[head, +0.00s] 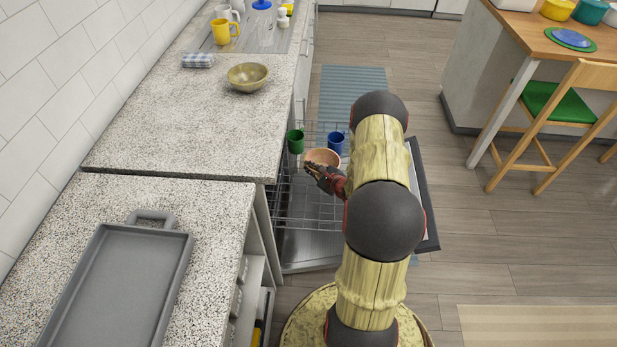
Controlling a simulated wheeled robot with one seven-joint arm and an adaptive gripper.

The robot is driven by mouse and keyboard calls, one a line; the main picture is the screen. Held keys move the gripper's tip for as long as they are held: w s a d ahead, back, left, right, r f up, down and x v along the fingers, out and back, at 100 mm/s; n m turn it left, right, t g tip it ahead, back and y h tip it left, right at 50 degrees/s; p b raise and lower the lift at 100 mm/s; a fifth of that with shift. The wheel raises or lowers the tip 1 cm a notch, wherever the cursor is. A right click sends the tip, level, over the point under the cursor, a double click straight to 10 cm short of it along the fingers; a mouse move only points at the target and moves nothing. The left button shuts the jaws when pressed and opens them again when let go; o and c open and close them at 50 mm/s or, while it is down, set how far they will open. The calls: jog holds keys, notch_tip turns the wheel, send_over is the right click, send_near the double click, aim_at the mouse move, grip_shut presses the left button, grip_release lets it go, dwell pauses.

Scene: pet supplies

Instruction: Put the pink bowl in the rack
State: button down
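The pink bowl (323,156), a salmon-pink round bowl, shows in the head view just beyond my gripper (313,170), over the rack. My gripper's dark fingers overlap the bowl's near left edge. I cannot tell whether they grip the rim or only touch it, nor whether the bowl rests on the wires or is above them. The rack (300,205) is a wire dish rack pulled out from under the counter. My arm hides its right part.
A green cup (295,141) and a blue cup (336,142) stand at the rack's far end, close to the bowl. A brownish bowl (247,77) and a checked cloth (198,60) are on the counter. A grey tray (125,290) lies on the near counter. The rack's near part looks empty.

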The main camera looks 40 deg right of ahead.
jog(key=shift+w+d+f+b, duration=0.3)
jog(key=shift+w+f, duration=0.15)
jog(key=shift+f, duration=0.1)
jog(key=shift+w+d+f+b, duration=0.15)
jog(key=shift+w+d+f, duration=0.1)
jog(key=shift+w+f, duration=0.25)
notch_tip(320, 180, down, 4)
jog(key=shift+w+d+r+b, duration=0.1)
jog(key=shift+r+b, duration=0.15)
jog(key=shift+b, duration=0.45)
jog(key=c, duration=2)
grip_release()
jog(key=shift+c, duration=0.2)
jog(key=p+v, duration=0.4)
jog(key=v, duration=0.8)
